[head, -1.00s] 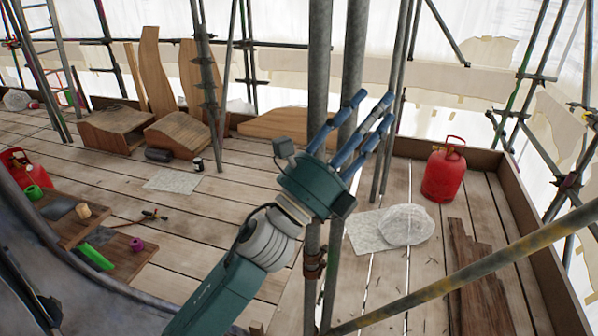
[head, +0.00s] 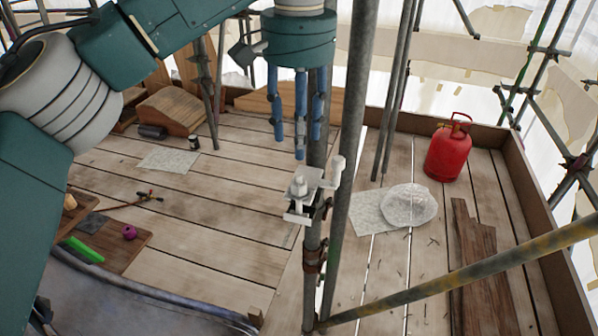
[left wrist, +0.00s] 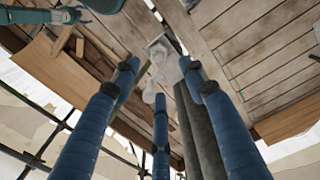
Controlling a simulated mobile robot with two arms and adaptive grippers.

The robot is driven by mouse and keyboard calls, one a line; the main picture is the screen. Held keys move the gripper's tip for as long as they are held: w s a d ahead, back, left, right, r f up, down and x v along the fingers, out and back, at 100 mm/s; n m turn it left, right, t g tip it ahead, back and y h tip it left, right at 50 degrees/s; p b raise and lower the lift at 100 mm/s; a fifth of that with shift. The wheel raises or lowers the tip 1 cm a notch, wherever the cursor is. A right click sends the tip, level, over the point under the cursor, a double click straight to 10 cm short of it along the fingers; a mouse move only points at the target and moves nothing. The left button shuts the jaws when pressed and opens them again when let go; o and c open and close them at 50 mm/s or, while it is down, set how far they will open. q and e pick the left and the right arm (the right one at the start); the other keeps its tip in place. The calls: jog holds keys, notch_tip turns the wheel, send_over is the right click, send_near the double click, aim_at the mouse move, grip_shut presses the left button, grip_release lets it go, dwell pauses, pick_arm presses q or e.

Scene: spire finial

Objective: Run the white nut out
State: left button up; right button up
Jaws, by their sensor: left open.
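A white clamp fitting (head: 300,208) is fixed on an upright scaffold pole in the middle of the head view. A small white block (head: 299,186) stands on its left side and a white knob on a stem (head: 338,164) rises on its right. I cannot tell for sure which piece is the white nut. My left gripper (head: 298,140) points down with its blue fingers spread, open and empty, a little above the fitting and apart from it. In the left wrist view pale pieces (left wrist: 157,50) show between the fingers, too small to tell apart.
Two upright poles (head: 351,150) stand close by the hand. A yellowish diagonal tube (head: 470,272) crosses the lower right.

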aim_at(299, 174)
pick_arm(q)
notch_tip(299, 174, down, 9)
jog(key=shift+r+p, duration=0.15)
jog(key=shift+p, duration=0.9)
jog(key=shift+d+f, duration=0.1)
jog(key=shift+f, duration=0.6)
